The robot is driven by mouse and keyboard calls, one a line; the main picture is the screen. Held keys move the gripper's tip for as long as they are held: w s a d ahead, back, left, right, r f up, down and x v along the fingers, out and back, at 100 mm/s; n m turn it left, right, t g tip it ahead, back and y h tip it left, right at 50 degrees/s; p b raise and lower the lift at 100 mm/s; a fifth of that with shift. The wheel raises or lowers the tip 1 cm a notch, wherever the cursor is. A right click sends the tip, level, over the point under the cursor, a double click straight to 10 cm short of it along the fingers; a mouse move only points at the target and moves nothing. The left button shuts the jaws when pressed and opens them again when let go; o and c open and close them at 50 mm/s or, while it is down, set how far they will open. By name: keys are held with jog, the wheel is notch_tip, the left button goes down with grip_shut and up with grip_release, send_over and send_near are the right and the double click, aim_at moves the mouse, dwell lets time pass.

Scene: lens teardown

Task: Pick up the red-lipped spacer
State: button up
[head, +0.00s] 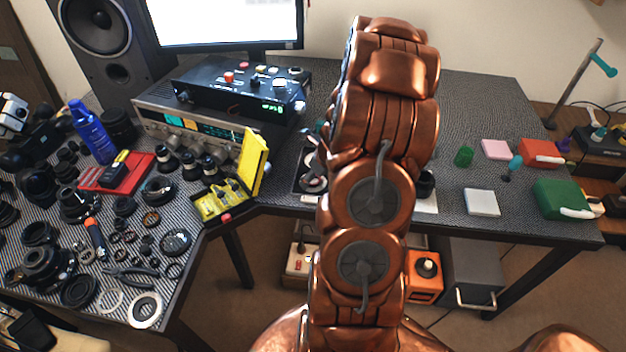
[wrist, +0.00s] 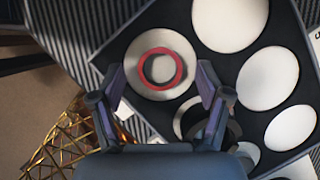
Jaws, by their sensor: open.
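The red-lipped spacer (wrist: 141,68) shows in the wrist view as a red ring around a grey centre, over a pale round disc (wrist: 187,45) in a dark tray (wrist: 214,62). My gripper (wrist: 161,76) is open and empty, with one finger to each side of the red ring and the ring in line with the gap. I cannot tell the height of the fingertips above it. In the head view my arm hides the gripper and the spacer, and only the left part of the dark tray (head: 297,186) shows.
Several pale discs (wrist: 264,78) lie in the tray to the right of the ring. A dark ring-shaped part (wrist: 233,130) is close to the right finger. A gold lattice object (wrist: 70,140) shows at lower left. The yellow case (head: 252,165) stands open left of the tray.

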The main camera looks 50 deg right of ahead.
jog(key=shift+f, duration=0.15)
jog(key=c, duration=0.9)
